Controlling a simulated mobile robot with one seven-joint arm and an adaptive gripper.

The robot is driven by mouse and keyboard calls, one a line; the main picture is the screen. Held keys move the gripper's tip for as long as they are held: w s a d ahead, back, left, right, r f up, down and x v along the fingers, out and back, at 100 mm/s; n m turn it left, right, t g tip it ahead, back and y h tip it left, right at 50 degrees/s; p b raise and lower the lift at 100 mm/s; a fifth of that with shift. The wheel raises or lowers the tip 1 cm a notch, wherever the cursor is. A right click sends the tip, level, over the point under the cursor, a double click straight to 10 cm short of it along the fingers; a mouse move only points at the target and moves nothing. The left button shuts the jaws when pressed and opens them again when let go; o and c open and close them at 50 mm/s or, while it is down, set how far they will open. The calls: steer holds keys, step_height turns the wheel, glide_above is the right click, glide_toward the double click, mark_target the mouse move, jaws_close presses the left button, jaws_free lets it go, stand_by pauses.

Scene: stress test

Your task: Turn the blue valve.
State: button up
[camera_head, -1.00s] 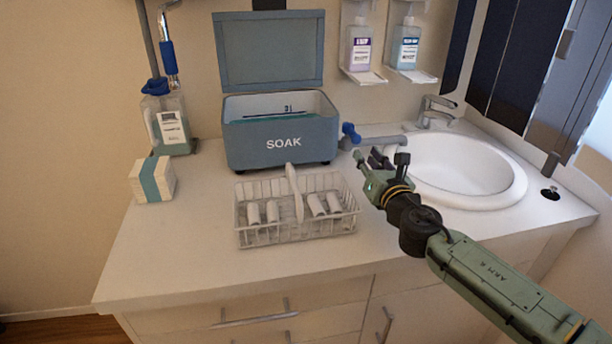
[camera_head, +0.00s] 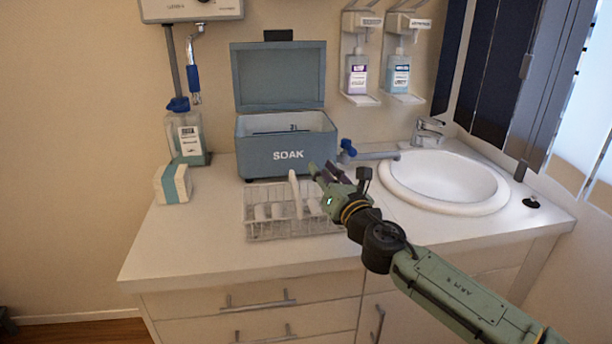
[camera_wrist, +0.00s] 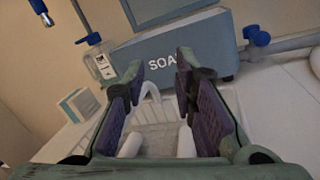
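The blue valve (camera_head: 348,149) sits on the drain pipe at the right side of the grey-blue SOAK box (camera_head: 288,150). It also shows in the wrist view (camera_wrist: 256,36), at the upper right, to the right of my fingers. My gripper (camera_head: 337,174) is open and empty. In the head view it appears just below and left of the valve, apart from it, in front of the box's right corner. In the wrist view my fingers (camera_wrist: 160,70) stand wide apart, facing the box front with the basket between and below them.
A white wire basket (camera_head: 262,232) with a tall handle and white rolls stands before the box, close under my gripper. The pipe (camera_head: 375,155) runs right to the sink (camera_head: 455,207). A blue-capped jug (camera_head: 188,140) and a white block (camera_head: 172,184) stand left.

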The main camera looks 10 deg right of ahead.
steer(key=shift+y, duration=0.7)
steer(key=a, duration=0.3)
steer(key=a+r, duration=0.1)
steer(key=shift+s+a+r, duration=0.1)
steer(key=shift+s+a, duration=0.1)
steer(key=shift+s, duration=0.1)
